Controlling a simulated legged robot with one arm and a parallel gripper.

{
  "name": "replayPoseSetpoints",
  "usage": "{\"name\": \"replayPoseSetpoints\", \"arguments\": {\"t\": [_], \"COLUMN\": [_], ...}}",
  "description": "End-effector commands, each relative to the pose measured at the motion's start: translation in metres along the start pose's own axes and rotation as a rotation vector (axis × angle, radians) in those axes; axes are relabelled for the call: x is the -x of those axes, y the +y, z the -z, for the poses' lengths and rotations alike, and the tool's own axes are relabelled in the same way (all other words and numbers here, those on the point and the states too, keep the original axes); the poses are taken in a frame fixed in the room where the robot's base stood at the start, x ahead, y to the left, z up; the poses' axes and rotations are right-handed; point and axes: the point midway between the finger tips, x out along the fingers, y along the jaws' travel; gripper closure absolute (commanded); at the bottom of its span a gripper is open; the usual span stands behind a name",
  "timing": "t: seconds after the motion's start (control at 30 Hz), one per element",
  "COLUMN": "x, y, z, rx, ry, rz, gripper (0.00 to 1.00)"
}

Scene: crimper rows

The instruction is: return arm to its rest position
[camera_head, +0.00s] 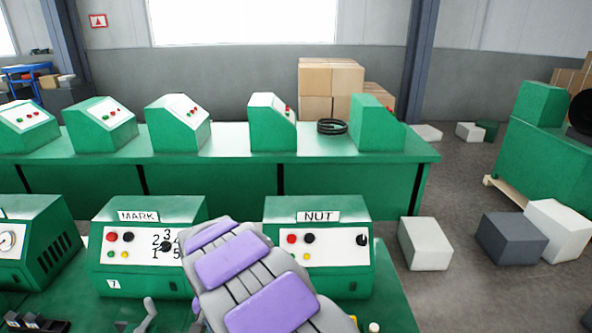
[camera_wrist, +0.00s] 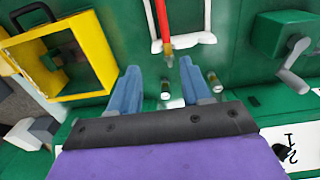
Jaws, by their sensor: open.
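My arm (camera_head: 235,262), grey with purple covers, reaches up from the bottom of the head view. It passes in front of the gap between the MARK box (camera_head: 120,235) and the NUT box (camera_head: 320,262) and covers the right part of the MARK panel. My gripper is not visible in the head view. In the wrist view my gripper (camera_wrist: 160,72) shows two blue fingers, spread apart with nothing held between them. A red rod (camera_wrist: 163,22) with an orange tip lies beyond the fingertips. Small dark and clear cylinders (camera_wrist: 165,90) stand near the fingers.
In the wrist view, a yellow frame (camera_wrist: 102,45) is at left and a green block with a grey crank (camera_wrist: 295,65) at right. A green bench (camera_head: 230,172) with several consoles stands behind. Grey and white blocks (camera_head: 425,243) lie on the floor at right.

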Motion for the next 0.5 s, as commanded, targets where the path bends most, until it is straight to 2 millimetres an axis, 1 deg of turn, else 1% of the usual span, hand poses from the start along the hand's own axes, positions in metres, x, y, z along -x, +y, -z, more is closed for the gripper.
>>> {"name": "replayPoseSetpoints", "arguments": {"t": [0.03, 0.07, 0.17, 0.2, 0.23, 0.3, 0.37, 0.4, 0.47, 0.5], "x": [0.009, 0.014, 0.033, 0.042, 0.047, 0.06, 0.07, 0.075, 0.084, 0.089], "y": [0.014, 0.023, 0.065, 0.083, 0.097, 0.127, 0.151, 0.166, 0.187, 0.2], "z": [0.001, 0.001, -0.006, -0.009, -0.013, -0.024, -0.035, -0.043, -0.056, -0.066], "rx": [-0.012, -0.018, -0.041, -0.051, -0.057, -0.072, -0.083, -0.09, -0.1, -0.106], "ry": [0.003, 0.003, -0.005, -0.007, -0.011, -0.019, -0.025, -0.033, -0.038, -0.045], "rz": [-0.001, -0.003, -0.014, -0.017, -0.021, -0.026, -0.029, -0.031, -0.031, -0.031], "gripper": [0.52, 0.52, 0.52, 0.52, 0.52, 0.52, 0.52, 0.52, 0.52, 0.52]}}
